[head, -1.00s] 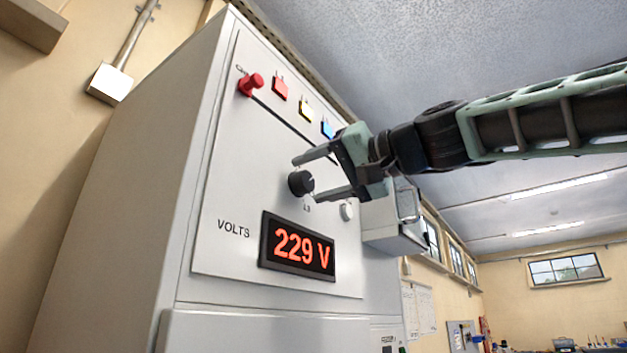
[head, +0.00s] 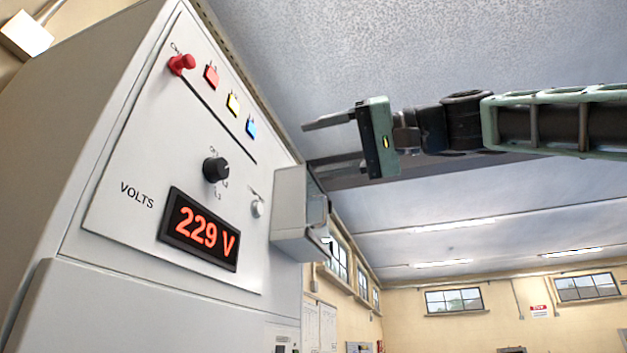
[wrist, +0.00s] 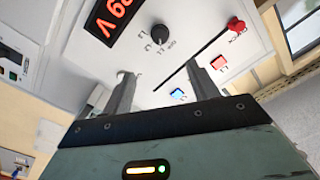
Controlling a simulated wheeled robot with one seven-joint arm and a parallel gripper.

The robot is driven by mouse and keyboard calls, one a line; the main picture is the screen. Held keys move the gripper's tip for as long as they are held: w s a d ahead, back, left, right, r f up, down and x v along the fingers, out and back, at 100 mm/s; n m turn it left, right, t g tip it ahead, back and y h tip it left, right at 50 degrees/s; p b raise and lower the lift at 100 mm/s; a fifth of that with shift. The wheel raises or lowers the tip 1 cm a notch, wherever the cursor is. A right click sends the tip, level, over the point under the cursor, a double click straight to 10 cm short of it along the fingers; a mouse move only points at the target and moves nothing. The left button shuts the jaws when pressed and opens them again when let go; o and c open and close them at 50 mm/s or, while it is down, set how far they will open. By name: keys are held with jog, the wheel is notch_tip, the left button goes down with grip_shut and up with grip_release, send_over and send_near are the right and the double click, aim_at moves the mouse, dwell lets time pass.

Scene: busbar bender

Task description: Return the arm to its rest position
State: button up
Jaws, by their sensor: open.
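My gripper (head: 318,143) is open and empty, held in the air to the right of the grey cabinet's front panel (head: 130,155) in the head view. Its two fingers point left toward the panel and touch nothing that I can see. In the wrist view the gripper (wrist: 165,88) shows two spread fingers with the panel beyond them. The black selector knob (head: 216,169) sits on the panel, clear of the fingers; it also shows in the wrist view (wrist: 160,31). The red display (head: 203,230) below it reads 229 V.
A grey box (head: 300,212) juts from the cabinet's right side, below my gripper. A red knob (head: 182,64) and red, yellow and blue lamps (head: 233,104) are on the upper panel. Open room lies to the right, with windows (head: 454,300) on the far wall.

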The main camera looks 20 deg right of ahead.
dwell(0.5)
jog(key=w+a+f+g+h, duration=0.15)
jog(key=a+f, duration=0.25)
jog(key=f, duration=0.7)
jog(key=w+a+f+g+h, duration=0.1)
jog(key=a+f+g+h, duration=0.15)
jog(key=f, duration=0.95)
jog(key=w+a+f+g+h, duration=0.15)
jog(key=a+f, duration=0.25)
jog(key=f, duration=0.7)
jog(key=s+f+n+g+h, duration=0.1)
jog(key=s+f+h, duration=0.15)
jog(key=f, duration=0.65)
jog(key=s+f+n+g+h, duration=0.15)
jog(key=s+f, duration=0.25)
jog(key=f, duration=0.4)
jog(key=s+d+f+g+h, duration=0.1)
jog(key=s+d+f+h, duration=0.1)
jog(key=s+d+f, duration=0.2)
jog(key=s+d+f+n+g+h, duration=0.1)
jog(key=s+d+f+g+h, duration=0.1)
jog(key=s+d+f, duration=0.2)
jog(key=s+f, duration=0.3)
jog(key=f, duration=0.4)
jog(key=shift+s+d+f, duration=0.15)
jog(key=shift+d+f, duration=0.15)
jog(key=shift+a+n, duration=0.1)
jog(key=shift+n, duration=0.25)
